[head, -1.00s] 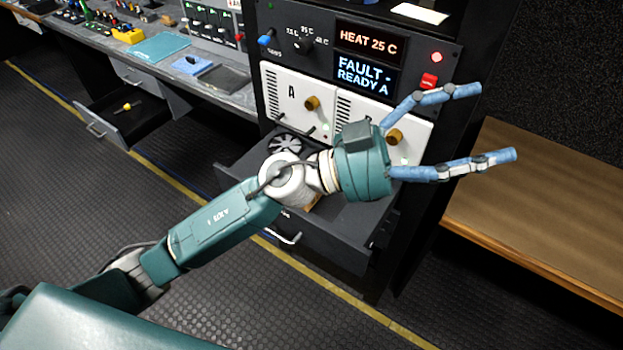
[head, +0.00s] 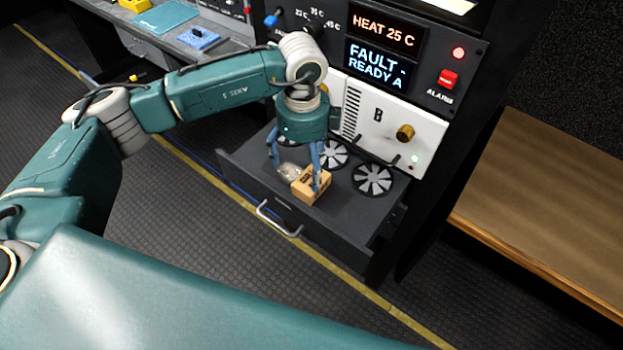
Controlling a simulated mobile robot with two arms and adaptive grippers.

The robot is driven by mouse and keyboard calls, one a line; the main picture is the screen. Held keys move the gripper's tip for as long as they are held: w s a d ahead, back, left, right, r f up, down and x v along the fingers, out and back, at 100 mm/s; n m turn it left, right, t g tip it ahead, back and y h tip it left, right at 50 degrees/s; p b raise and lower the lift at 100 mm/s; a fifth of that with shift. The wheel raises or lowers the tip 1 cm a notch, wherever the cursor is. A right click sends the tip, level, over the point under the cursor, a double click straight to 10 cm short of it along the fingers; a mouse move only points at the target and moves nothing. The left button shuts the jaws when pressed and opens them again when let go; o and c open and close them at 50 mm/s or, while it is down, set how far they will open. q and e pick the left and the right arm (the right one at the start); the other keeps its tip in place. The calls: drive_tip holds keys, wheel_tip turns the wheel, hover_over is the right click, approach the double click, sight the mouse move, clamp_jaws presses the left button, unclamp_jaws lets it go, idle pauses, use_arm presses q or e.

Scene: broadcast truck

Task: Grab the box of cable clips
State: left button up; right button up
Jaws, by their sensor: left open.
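A small tan cardboard box (head: 309,190) with dark print lies in the open drawer (head: 345,215) of the equipment rack. I take it for the box of cable clips, though its label is too small to read. My left gripper (head: 297,180) points down into the drawer, open, with its blue fingers apart. One finger is in front of or against the box; the other is left of it. I cannot tell whether they touch it. My right gripper is not in view.
Several round fans (head: 374,179) lie in the drawer, beside a roundish pale item (head: 290,169). The rack's white panel B (head: 385,125) stands behind. A wooden bench (head: 550,210) is at the right. The drawer's handle (head: 275,218) sticks out in front.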

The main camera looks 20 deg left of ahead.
sight(310, 179)
use_arm(q)
drive_tip(key=shift+f, duration=0.35)
drive_tip(key=shift+d+f+p, duration=0.1)
drive_tip(key=shift+f+p, duration=0.15)
drive_tip(key=shift+p, duration=0.1)
drive_tip(key=f+p, duration=0.1)
drive_tip(key=f, duration=0.1)
drive_tip(key=d+f+p, duration=0.1)
drive_tip(key=f, duration=0.1)
drive_tip(key=shift+f+p, duration=0.15)
drive_tip(key=shift+p, duration=0.15)
drive_tip(key=shift+f, duration=0.3)
drive_tip(key=c, duration=1.9)
drive_tip(key=shift+c, duration=0.3)
